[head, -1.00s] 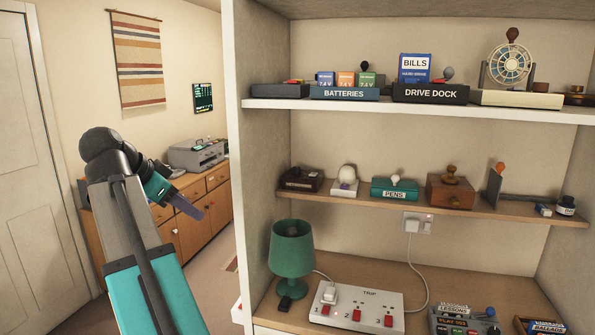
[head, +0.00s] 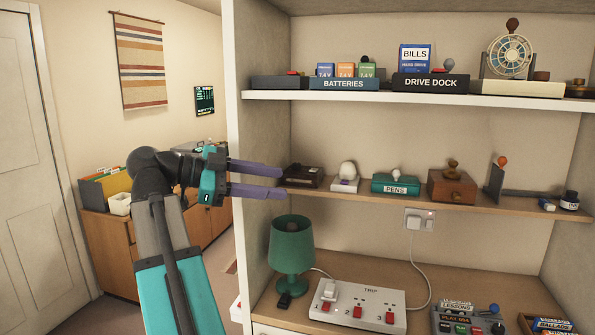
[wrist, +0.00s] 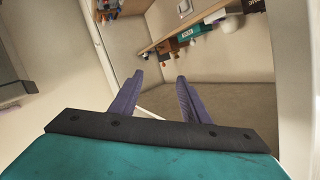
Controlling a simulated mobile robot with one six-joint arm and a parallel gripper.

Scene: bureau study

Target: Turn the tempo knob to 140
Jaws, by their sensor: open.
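A small grey device (head: 445,318) sits on the lower desk surface at the bottom right of the head view, cut off by the frame's lower edge. My gripper (head: 284,181) is open and empty, pointing right at the shelf unit's left side, far left of and above the device. In the wrist view my gripper (wrist: 160,78) has its two purple fingers apart, with nothing between them.
A green lamp (head: 291,250) and a white trip switch box (head: 357,305) stand on the desk left of the device. The middle shelf (head: 350,195) and upper shelf (head: 420,107) carry many small items. The shelf unit's left upright (head: 240,220) is beside my arm.

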